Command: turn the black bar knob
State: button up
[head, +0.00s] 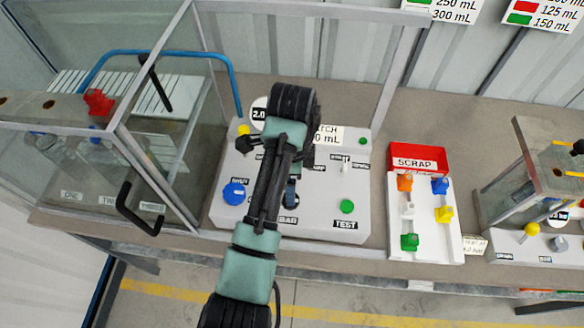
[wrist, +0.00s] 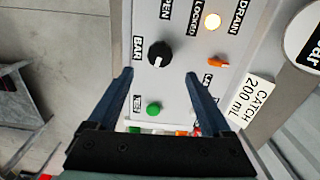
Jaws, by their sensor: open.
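The black bar knob (wrist: 159,54) shows in the wrist view, round with a white pointer line, beside the BAR label on the grey control panel (wrist: 185,15). My gripper (wrist: 159,75) is open and empty. Its two blue fingers point toward the panel, one on each side of the knob in the picture, with their tips a little below it. I cannot tell how far above the panel they are.
In the head view a blue knob (head: 234,192) is left of my arm. A glass enclosure (head: 160,120) stands left; a red SCRAP bin (head: 417,160) stands right.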

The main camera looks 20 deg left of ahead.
notch_tip(320, 180, up, 6)
jog(key=shift+f+p, duration=0.15)
jog(key=shift+p, duration=1.1)
jog(key=w+d+r+n+t+b, duration=0.25)
jog(key=w+d+r+t, duration=0.25)
jog(key=w+r+t, duration=0.5)
jog(key=w+d+r+n+t, duration=0.2)
jog(key=d+r+t, duration=0.1)
jog(key=r, duration=0.7)
jog(key=w+d+r+n+t, duration=0.1)
jog(key=d+r+n+t, duration=0.2)
jog(key=r, duration=0.7)
jog(key=s+d+r+n+t, duration=0.1)
jog(key=s+r+n+t, duration=0.2)
jog(key=s+r, duration=0.6)
jog(key=s+d+r+n+t+b, duration=0.1)
jog(key=s+r+n+t, duration=0.2)
jog(key=s+r+t, duration=0.5)
notch_tip(320, 180, up, 6)
jog(key=shift+s+d+r+n, duration=0.2)
jog(key=shift+s+d+n, duration=0.2)
jog(key=shift+s, duration=0.35)
